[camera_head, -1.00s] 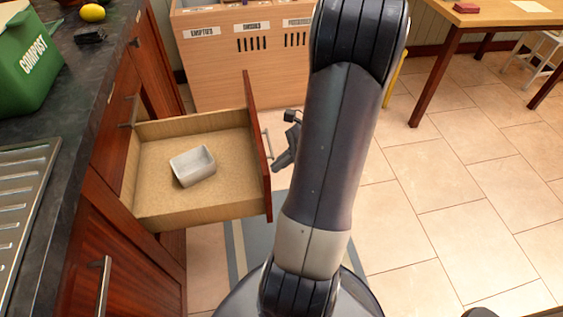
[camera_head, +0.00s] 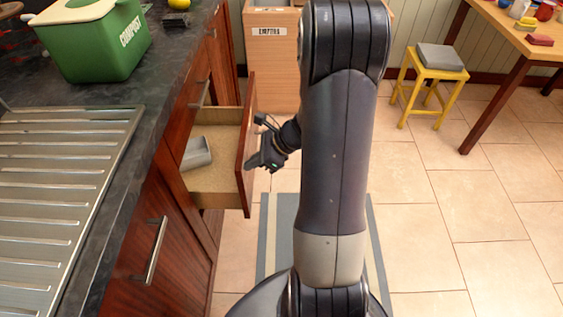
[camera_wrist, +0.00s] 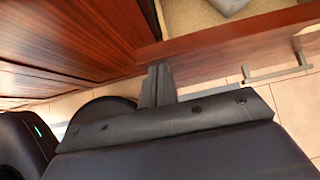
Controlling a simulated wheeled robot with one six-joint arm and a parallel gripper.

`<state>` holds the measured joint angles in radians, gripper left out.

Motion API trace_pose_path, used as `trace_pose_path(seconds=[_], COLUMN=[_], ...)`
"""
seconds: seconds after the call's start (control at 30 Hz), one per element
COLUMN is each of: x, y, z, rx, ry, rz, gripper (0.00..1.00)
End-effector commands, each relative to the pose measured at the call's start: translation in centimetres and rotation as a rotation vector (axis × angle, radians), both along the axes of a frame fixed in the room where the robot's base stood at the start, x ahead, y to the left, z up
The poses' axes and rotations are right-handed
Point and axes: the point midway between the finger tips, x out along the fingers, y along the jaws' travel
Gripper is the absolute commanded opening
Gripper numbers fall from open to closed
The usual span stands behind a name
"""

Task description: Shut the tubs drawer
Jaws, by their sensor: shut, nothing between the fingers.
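The tubs drawer (camera_head: 212,187) is part open in the head view, its wooden front (camera_head: 247,145) standing out from the cabinet. A grey tub (camera_head: 199,153) lies inside, partly hidden by the cabinet edge. My gripper (camera_head: 252,166) is shut and empty at the outer face of the drawer front. In the wrist view, the closed fingers (camera_wrist: 158,82) meet the drawer front (camera_wrist: 230,42) or are very near it; contact is hard to tell. The bar handle (camera_wrist: 278,72) is to the right of the fingers, not held.
The dark counter (camera_head: 160,75) with a green compost bin (camera_head: 95,45) runs above the drawer. A closed cabinet door with a handle (camera_head: 155,250) is nearer. A yellow stool (camera_head: 436,78) and a table (camera_head: 510,38) stand right. Tiled floor between is clear.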

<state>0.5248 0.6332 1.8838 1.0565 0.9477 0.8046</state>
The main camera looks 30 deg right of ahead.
Motion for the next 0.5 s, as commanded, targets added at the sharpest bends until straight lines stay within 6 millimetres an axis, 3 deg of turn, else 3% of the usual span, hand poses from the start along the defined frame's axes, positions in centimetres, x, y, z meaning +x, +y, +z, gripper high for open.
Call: trace_pose_path(seconds=[0.2, 0.5], x=[3.2, 6.9], y=[5.5, 11.3], z=[0.0, 0.0], rx=[0.0, 0.0], ry=[-0.001, -0.001], rz=[0.008, 0.005], gripper=[0.0, 0.0])
